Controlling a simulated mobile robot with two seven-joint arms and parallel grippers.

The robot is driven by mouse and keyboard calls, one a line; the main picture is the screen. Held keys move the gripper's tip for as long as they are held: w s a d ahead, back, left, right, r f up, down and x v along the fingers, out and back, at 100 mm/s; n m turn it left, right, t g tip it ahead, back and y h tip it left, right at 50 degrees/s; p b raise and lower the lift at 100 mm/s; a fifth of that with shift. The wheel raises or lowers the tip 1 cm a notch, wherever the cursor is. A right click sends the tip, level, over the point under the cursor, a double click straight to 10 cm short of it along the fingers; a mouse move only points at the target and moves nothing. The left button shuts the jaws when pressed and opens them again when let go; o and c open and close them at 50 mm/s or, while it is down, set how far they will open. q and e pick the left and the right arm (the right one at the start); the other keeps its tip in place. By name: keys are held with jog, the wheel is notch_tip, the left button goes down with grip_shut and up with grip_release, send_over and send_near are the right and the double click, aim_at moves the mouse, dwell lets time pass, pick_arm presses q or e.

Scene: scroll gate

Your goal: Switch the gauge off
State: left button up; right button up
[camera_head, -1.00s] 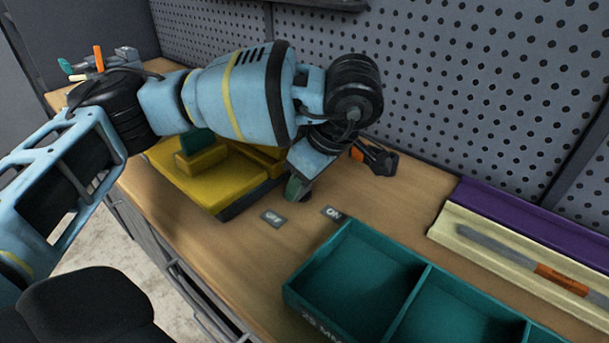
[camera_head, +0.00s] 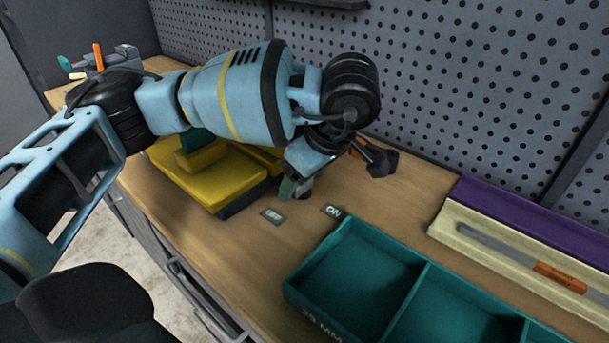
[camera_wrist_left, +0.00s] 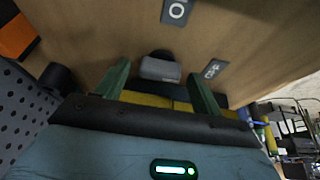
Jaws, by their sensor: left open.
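My left gripper (camera_head: 290,188) points down over the bench, close behind the OFF label (camera_head: 273,216) and left of the ON label (camera_head: 332,211). In the left wrist view its two green fingers (camera_wrist_left: 158,92) are apart. A small grey block (camera_wrist_left: 160,69) with a dark rounded end shows between and beyond the fingertips; it looks like the gauge, and I cannot tell if the fingers touch it. The OFF label (camera_wrist_left: 213,69) lies to its right there, and the ON label (camera_wrist_left: 177,10) above it. My right gripper is not in view.
A yellow fixture (camera_head: 225,183) on a dark base stands beside the gripper. An orange and black tool (camera_head: 375,157) lies behind. A teal divided bin (camera_head: 340,295) stands in front to the right, with cream and purple trays (camera_head: 450,225) beyond. Bare wood lies between.

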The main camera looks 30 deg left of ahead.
pick_arm(q)
jog(key=p+v, duration=0.1)
jog(key=v, duration=0.6)
jog(key=shift+r, duration=0.4)
jog(key=shift+d, duration=0.15)
